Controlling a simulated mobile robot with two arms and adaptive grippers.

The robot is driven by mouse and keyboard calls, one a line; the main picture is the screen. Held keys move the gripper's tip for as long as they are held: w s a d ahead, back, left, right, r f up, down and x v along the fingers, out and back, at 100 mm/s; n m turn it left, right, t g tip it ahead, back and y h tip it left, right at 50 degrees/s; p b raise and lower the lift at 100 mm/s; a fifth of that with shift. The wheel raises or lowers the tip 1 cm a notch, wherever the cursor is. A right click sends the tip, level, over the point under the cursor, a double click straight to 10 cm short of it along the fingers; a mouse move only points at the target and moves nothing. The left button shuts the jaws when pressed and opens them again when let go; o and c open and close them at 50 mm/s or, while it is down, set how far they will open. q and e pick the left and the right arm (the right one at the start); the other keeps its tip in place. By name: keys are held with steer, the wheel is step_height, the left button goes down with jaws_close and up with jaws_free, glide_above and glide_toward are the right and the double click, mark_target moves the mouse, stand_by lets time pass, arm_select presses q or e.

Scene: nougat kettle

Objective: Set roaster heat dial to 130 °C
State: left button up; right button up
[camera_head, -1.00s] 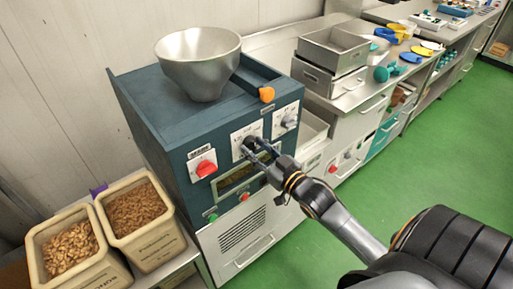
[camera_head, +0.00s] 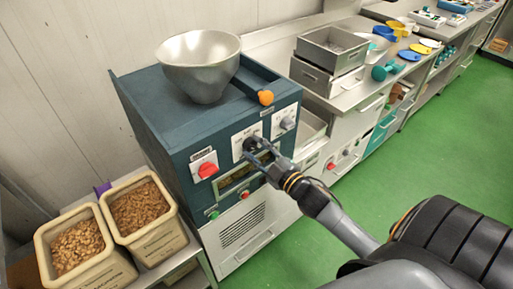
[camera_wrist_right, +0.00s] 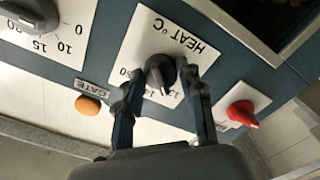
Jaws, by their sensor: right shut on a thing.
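The roaster (camera_head: 150,105) is a dark blue box with a silver hopper on top. Its heat dial (camera_head: 250,144) is a dark knob on a white plate, the middle one on the front panel. In the right wrist view the heat dial (camera_wrist_right: 160,72) shows upside down, marked "HEAT °C". My right gripper (camera_head: 254,152) is shut on this dial, one finger on each side; its fingers also show in the wrist view (camera_wrist_right: 157,90). The fingers hide part of the scale, so I cannot read the exact setting. My left gripper is out of view.
A red knob (camera_head: 207,170) is left of the dial and a grey timer dial (camera_head: 287,123) is right. An orange gate handle (camera_head: 265,97) sticks out above. Two bins of nuts (camera_head: 75,247) stand at left. Green floor (camera_head: 400,175) is clear at right.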

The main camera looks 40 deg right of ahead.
steer(key=shift+n, duration=0.5)
steer(key=o, duration=1.2)
steer(key=s, duration=0.8)
steer(key=s+d, duration=0.1)
steer(key=s, duration=0.3)
